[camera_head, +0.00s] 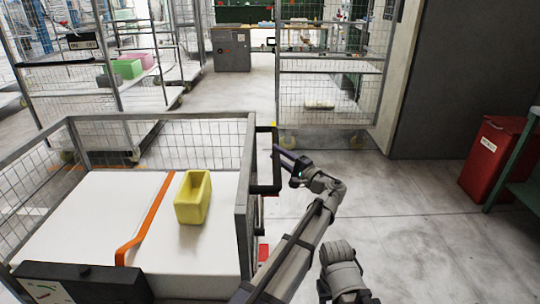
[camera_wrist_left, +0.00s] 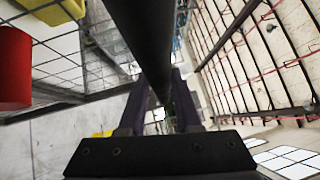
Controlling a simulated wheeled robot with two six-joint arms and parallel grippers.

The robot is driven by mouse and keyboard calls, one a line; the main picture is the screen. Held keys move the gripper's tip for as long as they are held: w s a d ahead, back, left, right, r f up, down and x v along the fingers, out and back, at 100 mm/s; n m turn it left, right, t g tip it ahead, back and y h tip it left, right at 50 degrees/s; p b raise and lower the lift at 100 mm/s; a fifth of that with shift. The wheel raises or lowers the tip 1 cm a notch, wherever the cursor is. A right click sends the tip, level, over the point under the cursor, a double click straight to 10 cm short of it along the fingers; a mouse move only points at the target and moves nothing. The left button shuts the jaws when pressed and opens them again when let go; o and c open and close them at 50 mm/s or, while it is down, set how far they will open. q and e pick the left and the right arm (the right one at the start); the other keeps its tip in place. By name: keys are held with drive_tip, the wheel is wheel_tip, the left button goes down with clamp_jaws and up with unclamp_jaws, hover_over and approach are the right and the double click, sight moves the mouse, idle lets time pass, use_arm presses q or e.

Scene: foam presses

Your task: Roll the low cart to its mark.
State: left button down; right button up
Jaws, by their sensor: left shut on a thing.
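The low cart (camera_head: 245,215) is at the left front of the head view, with grey frame, wire mesh sides and a white deck. A yellow bin (camera_head: 192,198) and an orange strap (camera_head: 147,220) are on its deck. A black upright handle (camera_head: 276,160) stands on the cart's right side. My left gripper (camera_head: 281,158) is shut on this handle. In the left wrist view, the black bar (camera_wrist_left: 140,35) runs between the fingers of my left gripper (camera_wrist_left: 160,105). My right gripper is out of view. I cannot make out a clear floor mark for the cart.
A tall mesh cage cart (camera_head: 330,85) stands ahead, another (camera_head: 70,75) at far left. A grey cabinet (camera_head: 231,50) is at the back. A red bin (camera_head: 488,160) and green-framed bench (camera_head: 525,180) stand at right, by a dark wall. The floor (camera_head: 420,235) right of the cart is clear.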

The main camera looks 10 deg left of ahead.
use_arm(q)
drive_tip(key=shift+w+d+r, duration=0.15)
drive_tip(key=shift+w+d, duration=0.15)
drive_tip(key=shift+d, duration=0.05)
drive_tip(key=c, duration=0.6)
unclamp_jaws()
drive_tip(key=shift+s, duration=0.1)
